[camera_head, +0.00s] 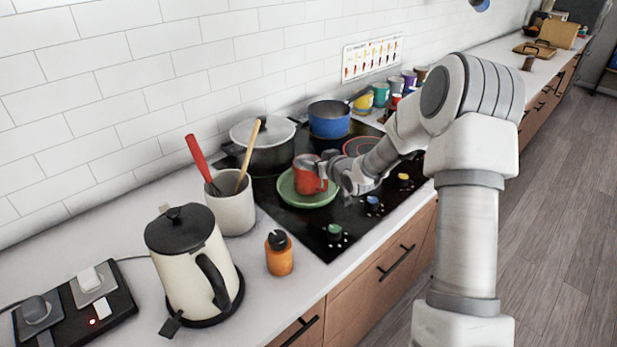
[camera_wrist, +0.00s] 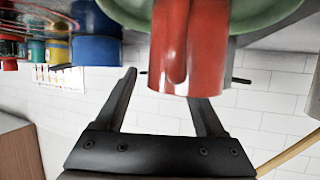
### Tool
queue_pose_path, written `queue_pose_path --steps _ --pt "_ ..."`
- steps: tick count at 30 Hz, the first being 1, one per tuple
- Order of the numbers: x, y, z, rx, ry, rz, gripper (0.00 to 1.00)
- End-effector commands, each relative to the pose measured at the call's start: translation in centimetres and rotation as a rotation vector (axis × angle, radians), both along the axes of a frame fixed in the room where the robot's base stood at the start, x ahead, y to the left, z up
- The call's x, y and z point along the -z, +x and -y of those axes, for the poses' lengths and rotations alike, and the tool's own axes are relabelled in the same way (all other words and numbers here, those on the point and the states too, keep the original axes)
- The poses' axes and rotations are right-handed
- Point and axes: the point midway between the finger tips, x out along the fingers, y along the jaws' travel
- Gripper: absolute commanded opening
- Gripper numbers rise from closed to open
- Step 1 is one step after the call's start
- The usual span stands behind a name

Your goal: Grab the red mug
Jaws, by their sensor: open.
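The red mug (camera_head: 306,182) stands upright on a green plate (camera_head: 296,199) on the black cooktop. In the wrist view the mug (camera_wrist: 207,50) is large, and the picture is turned over, with the green plate (camera_wrist: 270,15) at the top. Its handle shows toward the camera. My gripper (camera_head: 333,168) is open at the mug's right side in the head view. In the wrist view, one finger of my gripper (camera_wrist: 160,85) is clear to the left of the mug, and the other finger's tip is hidden behind it. I cannot tell whether either finger touches the mug.
A blue pot (camera_head: 329,122) and a lidded dark pot (camera_head: 265,150) stand behind the mug. A white crock (camera_head: 232,208) with utensils, an orange jar (camera_head: 279,258) and a kettle (camera_head: 185,265) are to the left. Several colored mugs stand farther back. White tiles (camera_head: 150,100) line the wall.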

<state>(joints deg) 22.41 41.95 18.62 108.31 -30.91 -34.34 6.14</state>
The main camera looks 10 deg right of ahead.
Motion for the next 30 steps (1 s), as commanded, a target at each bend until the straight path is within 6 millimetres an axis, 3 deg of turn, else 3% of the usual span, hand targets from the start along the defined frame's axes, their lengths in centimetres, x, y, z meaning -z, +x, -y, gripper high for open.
queue_pose_path --steps 2,13,30 --pt "0.00 -0.02 0.01 0.000 0.000 0.000 0.66" --pt "-0.01 -0.04 0.00 0.000 0.000 0.000 0.00" --pt "0.09 -0.08 -0.06 -0.001 0.001 -0.002 0.00"
